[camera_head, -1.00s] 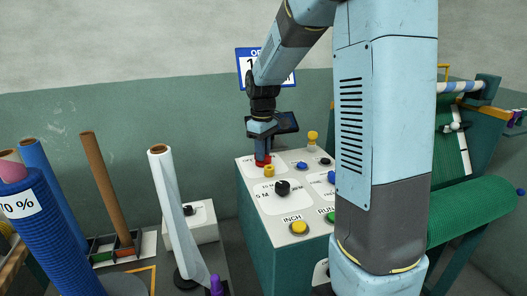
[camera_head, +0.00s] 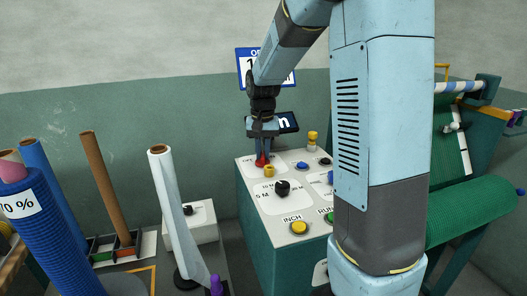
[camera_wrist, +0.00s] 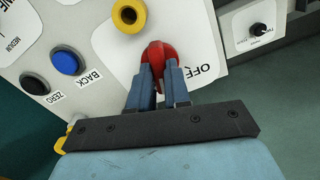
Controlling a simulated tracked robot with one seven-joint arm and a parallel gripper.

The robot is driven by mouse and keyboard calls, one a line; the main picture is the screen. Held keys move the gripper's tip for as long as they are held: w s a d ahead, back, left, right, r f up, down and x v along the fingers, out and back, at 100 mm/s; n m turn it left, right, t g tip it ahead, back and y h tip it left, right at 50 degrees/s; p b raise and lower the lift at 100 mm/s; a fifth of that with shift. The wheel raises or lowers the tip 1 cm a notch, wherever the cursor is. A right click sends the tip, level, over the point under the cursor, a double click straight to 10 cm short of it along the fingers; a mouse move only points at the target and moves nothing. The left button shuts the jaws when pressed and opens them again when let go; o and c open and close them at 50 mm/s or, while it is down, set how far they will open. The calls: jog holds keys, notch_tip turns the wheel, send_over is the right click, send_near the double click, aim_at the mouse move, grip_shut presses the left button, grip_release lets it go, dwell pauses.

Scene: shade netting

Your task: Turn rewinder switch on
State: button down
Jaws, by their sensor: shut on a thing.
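The rewinder switch is a red rotary knob (camera_head: 261,160) at the back left corner of the sloped control panel (camera_head: 258,208). My gripper (camera_head: 262,155) comes down on it from above, its two fingers closed on either side of the knob. In the wrist view the red knob (camera_wrist: 158,54) sits between the fingertips of my gripper (camera_wrist: 158,82). The word OFF (camera_wrist: 194,69) is printed on the white plate to the right of the knob. Any ON mark is not visible.
Upright rolls (camera_head: 180,215) stand at left. A green roll (camera_head: 475,212) is at right, partly behind my arm.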

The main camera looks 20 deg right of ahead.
aim_at(263, 154)
jog(key=m, duration=0.5)
jog(key=shift+m, duration=0.4)
dwell(0.3)
jog(key=c, duration=1.1)
grip_release()
notch_tip(263, 154, up, 14)
jog(key=shift+f, duration=0.15)
jog(key=s+n+t, duration=0.2)
jog(key=s+n, duration=0.1)
jog(key=s, duration=0.6)
jog(key=s+f+n+t, duration=0.1)
jog(key=s+n, duration=0.2)
jog(key=s, duration=0.6)
jog(key=s+n+t, duration=0.2)
jog(key=s+n, duration=0.1)
jog(key=s, duration=0.6)
jog(key=shift+d+f+t, duration=0.15)
jog(key=shift+f+t, duration=0.05)
jog(key=shift+t, duration=0.1)
